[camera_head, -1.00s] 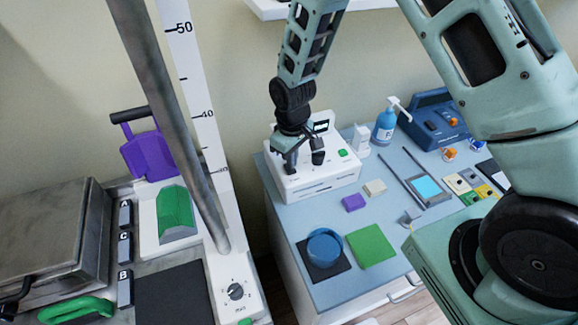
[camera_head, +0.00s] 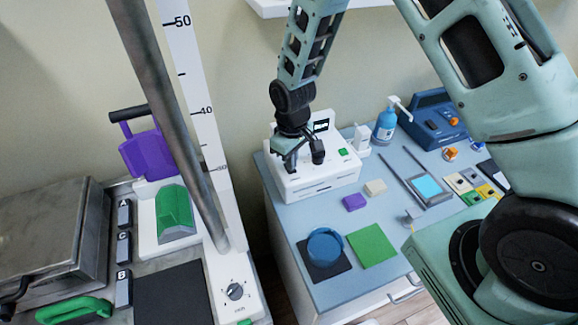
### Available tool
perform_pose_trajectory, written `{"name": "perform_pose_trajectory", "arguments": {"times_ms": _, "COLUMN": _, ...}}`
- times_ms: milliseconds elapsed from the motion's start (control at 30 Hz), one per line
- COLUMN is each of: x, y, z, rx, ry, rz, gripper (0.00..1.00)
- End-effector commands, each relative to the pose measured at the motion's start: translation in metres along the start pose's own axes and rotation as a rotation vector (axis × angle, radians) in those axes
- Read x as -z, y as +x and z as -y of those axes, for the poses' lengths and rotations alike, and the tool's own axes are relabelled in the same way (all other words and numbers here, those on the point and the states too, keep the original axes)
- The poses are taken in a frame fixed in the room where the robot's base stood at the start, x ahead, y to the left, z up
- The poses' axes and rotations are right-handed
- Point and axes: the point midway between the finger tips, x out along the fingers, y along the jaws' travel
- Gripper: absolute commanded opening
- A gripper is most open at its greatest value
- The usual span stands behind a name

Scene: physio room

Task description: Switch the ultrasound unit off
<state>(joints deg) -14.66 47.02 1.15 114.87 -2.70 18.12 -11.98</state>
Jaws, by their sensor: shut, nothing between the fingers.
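A white tabletop unit (camera_head: 325,186) with a small dark screen (camera_head: 321,126) and a green button (camera_head: 343,152) stands at the back left of the blue-grey table. It looks like the ultrasound unit, but I can read no label. My gripper (camera_head: 304,160) points down over the unit's top panel, left of the green button, and holds nothing. It is shut. The gripper hides part of the panel, including any control beneath it. I cannot tell whether the fingertips touch the panel, or whether the unit is on or off.
A blue pump bottle (camera_head: 384,127) and a blue device (camera_head: 434,119) stand to the right. A purple block (camera_head: 354,202), a beige block (camera_head: 375,188), a blue round container (camera_head: 325,247) and a green pad (camera_head: 371,245) lie in front. A slanted metal pole (camera_head: 172,120) rises at left.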

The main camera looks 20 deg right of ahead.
Motion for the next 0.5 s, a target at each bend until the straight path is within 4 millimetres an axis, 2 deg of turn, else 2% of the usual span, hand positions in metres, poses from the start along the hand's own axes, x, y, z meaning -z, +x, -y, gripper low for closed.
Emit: {"name": "perform_pose_trajectory", "arguments": {"times_ms": 500, "x": 0.0001, "y": 0.0081, "z": 0.0, "rx": 0.0, "ry": 0.0, "rz": 0.0, "gripper": 0.0}}
